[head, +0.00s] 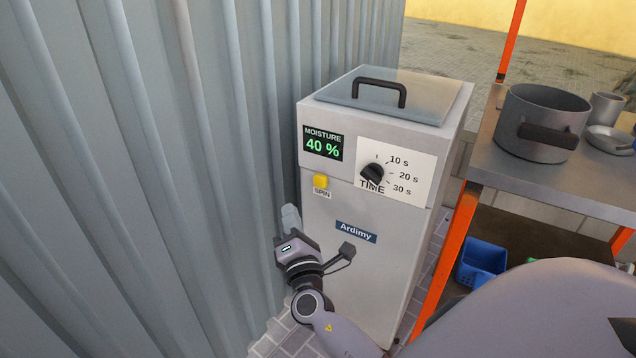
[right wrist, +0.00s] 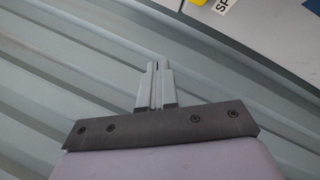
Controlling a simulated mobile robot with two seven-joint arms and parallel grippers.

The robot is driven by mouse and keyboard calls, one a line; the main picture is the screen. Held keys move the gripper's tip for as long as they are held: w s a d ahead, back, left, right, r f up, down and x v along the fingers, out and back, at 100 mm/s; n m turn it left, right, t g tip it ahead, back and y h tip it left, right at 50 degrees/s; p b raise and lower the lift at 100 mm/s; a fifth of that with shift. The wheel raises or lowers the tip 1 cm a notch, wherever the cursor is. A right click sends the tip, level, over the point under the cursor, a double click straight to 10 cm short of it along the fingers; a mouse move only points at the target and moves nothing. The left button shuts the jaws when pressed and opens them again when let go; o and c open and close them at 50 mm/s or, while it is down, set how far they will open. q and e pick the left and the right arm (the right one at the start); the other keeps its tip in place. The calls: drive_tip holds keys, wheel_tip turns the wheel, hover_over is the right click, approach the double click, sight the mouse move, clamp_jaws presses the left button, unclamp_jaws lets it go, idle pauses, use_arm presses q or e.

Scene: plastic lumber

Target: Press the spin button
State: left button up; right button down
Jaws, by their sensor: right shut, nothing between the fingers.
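The yellow spin button (head: 320,181) sits on the front of a white Ardimy machine (head: 372,270), above a "SPIN" label and below a display (head: 323,146) reading "MOISTURE 40 %". In the right wrist view a yellow edge of the button (right wrist: 198,2) shows at the top. My right gripper (head: 291,214) is shut and empty, below and to the left of the button, apart from it. Its fingers also show together in the right wrist view (right wrist: 156,70). My left gripper is not in view.
A black time dial (head: 372,174) is right of the button. The machine's lid (head: 385,92) has a black handle. A corrugated metal wall (head: 140,180) stands close on the left. On the right, a shelf with an orange frame (head: 452,235) holds a pot (head: 541,120).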

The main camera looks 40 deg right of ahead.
drive_tip(key=w+d+b, duration=0.1)
drive_tip(key=w+d, duration=0.2)
drive_tip(key=d, duration=0.4)
drive_tip(key=shift+d, duration=0.35)
drive_tip(key=shift+w+d, duration=0.1)
drive_tip(key=shift+w, duration=0.05)
idle(1.6)
drive_tip(key=shift+w+d+b, duration=0.1)
drive_tip(key=shift+d+b, duration=0.2)
drive_tip(key=shift+w+d, duration=0.2)
drive_tip(key=shift+d, duration=0.3)
idle(0.9)
drive_tip(key=shift+a, duration=0.1)
drive_tip(key=shift+s+a, duration=0.35)
drive_tip(key=shift+a, duration=0.4)
drive_tip(key=shift+a, duration=0.1)
drive_tip(key=shift+s+a, duration=0.3)
drive_tip(key=shift+a, duration=0.45)
drive_tip(key=shift+s+a, duration=0.35)
drive_tip(key=shift+a, duration=0.4)
drive_tip(key=shift+s+a, duration=0.3)
drive_tip(key=shift+a, duration=0.45)
